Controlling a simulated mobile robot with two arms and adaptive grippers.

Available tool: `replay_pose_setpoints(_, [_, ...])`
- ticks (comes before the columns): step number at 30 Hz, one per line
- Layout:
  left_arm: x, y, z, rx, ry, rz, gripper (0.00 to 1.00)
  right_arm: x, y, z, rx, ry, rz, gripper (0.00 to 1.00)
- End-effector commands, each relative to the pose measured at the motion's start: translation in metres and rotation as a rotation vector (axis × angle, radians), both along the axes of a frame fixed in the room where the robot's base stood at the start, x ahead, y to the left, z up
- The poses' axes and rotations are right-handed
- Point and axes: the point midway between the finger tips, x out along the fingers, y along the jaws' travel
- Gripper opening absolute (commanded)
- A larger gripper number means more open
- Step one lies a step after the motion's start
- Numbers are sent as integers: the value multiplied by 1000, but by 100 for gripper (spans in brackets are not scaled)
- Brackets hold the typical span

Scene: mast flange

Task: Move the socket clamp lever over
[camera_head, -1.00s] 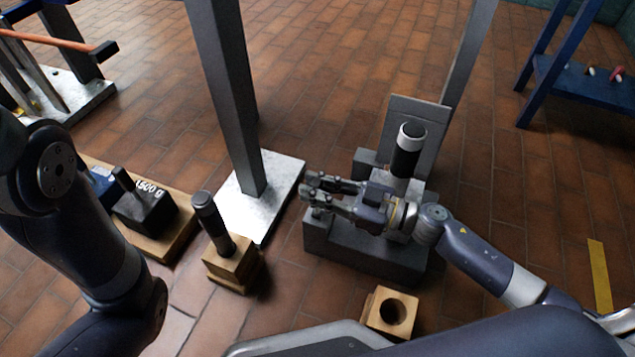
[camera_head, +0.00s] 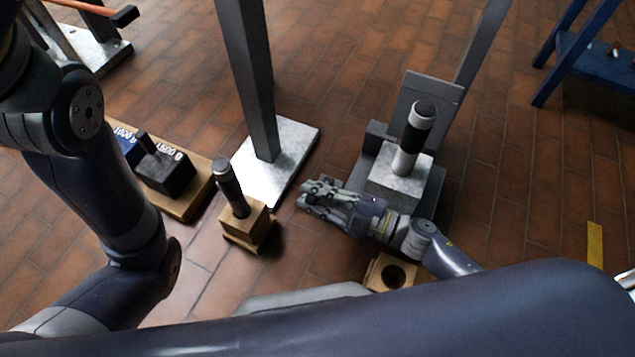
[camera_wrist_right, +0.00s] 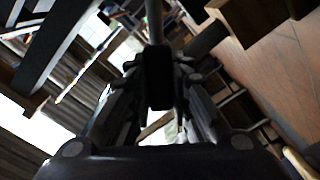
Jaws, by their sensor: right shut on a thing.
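The socket fixture (camera_head: 411,178) is a grey metal block on a darker grey base. A black and white cylinder (camera_head: 412,138) stands in it, leaning slightly right. My right gripper (camera_head: 318,196) is in front of and left of the fixture in the head view, hiding part of its base. In the right wrist view, the fingers (camera_wrist_right: 158,108) close around a dark block-shaped grip on a rod, which I take to be the clamp lever (camera_wrist_right: 158,76). The lever cannot be made out in the head view. My left gripper is out of view; only its arm shows.
A wooden block with a dark peg (camera_head: 247,222) stands left of my right gripper. A wooden block with a hole (camera_head: 391,274) lies close below the right wrist. A grey post (camera_head: 250,85) stands on a pale plate.

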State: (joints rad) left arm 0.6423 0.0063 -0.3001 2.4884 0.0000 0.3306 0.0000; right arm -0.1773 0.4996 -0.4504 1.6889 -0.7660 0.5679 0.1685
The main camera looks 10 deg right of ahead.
Motion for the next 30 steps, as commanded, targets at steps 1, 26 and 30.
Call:
replay_pose_setpoints(1, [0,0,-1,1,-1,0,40,-2,1,-4,-15,-21,1,0])
replay_pose_setpoints(26, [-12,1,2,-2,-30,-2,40,-9,5,-16,-99,-139,2,0])
replay_pose_setpoints(30, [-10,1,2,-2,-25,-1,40,-9,5,-16,-99,-138,2,40])
